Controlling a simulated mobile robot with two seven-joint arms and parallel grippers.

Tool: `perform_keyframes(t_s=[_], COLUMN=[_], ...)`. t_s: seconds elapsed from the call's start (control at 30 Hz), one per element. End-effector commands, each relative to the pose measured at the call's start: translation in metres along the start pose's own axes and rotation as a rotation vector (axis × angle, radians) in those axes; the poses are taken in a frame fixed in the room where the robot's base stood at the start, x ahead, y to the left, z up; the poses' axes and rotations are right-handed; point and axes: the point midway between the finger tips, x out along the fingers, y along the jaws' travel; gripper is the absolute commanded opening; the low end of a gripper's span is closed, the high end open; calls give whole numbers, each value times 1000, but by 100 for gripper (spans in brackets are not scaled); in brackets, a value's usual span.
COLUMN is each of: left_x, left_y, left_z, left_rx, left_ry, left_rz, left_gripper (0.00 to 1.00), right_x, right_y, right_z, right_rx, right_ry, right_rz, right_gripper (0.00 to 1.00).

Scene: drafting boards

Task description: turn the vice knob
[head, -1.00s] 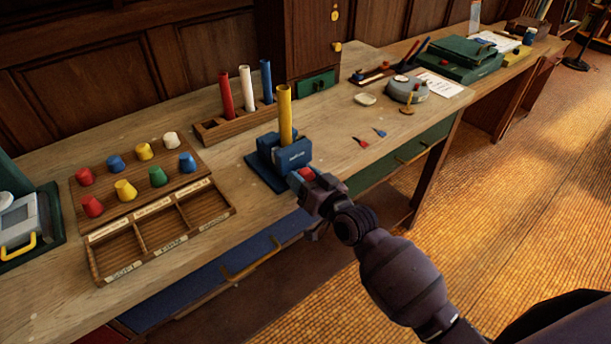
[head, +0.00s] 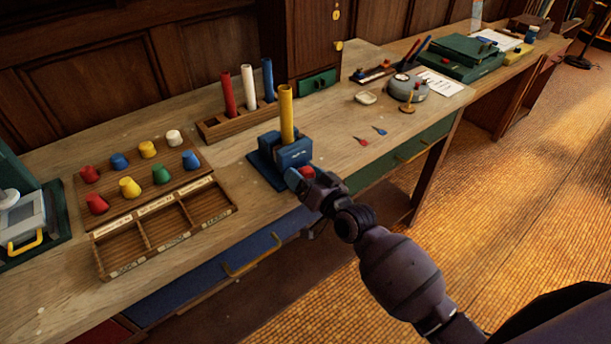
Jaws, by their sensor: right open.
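The blue vice (head: 292,155) stands on its blue base near the front edge of the bench. A yellow tube (head: 286,114) stands upright in its jaws. The red vice knob (head: 307,172) is on the front of the vice, facing my right gripper. My right gripper (head: 302,178) is open, with its fingertips at the knob, one on either side of it as far as I can see. Whether the fingers touch the knob I cannot tell. My left gripper is not in view.
A wooden rack with red, white and blue tubes (head: 248,88) stands behind the vice. To the left are a board of coloured pegs (head: 130,187) and a sorting tray (head: 165,225).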

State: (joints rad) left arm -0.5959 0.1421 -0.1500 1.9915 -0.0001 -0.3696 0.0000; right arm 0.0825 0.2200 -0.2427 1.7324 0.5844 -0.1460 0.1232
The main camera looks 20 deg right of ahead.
Motion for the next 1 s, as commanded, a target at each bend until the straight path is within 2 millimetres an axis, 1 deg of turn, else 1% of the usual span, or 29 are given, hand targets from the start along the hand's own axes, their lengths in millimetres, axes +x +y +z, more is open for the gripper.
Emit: perform_keyframes(t_s=[0.17, 0.5, 0.6, 0.7, 0.8, 1.0], left_x=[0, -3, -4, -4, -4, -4], left_y=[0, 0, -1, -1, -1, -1], left_z=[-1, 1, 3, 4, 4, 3], left_rx=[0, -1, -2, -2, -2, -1], left_ry=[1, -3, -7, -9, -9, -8], left_rz=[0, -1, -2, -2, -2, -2], left_gripper=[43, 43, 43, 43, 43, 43], right_x=[-14, -73, -88, -98, -105, -108], right_y=[1, 1, 1, 1, 0, 0], right_z=[0, 1, 0, 1, 0, 0], right_rx=[0, -1, -1, 0, 0, 0], right_ry=[-1, -3, -2, -1, -1, -1], right_rz=[1, 2, 1, 1, 0, 0], right_gripper=[75, 75, 75, 75, 75, 75])
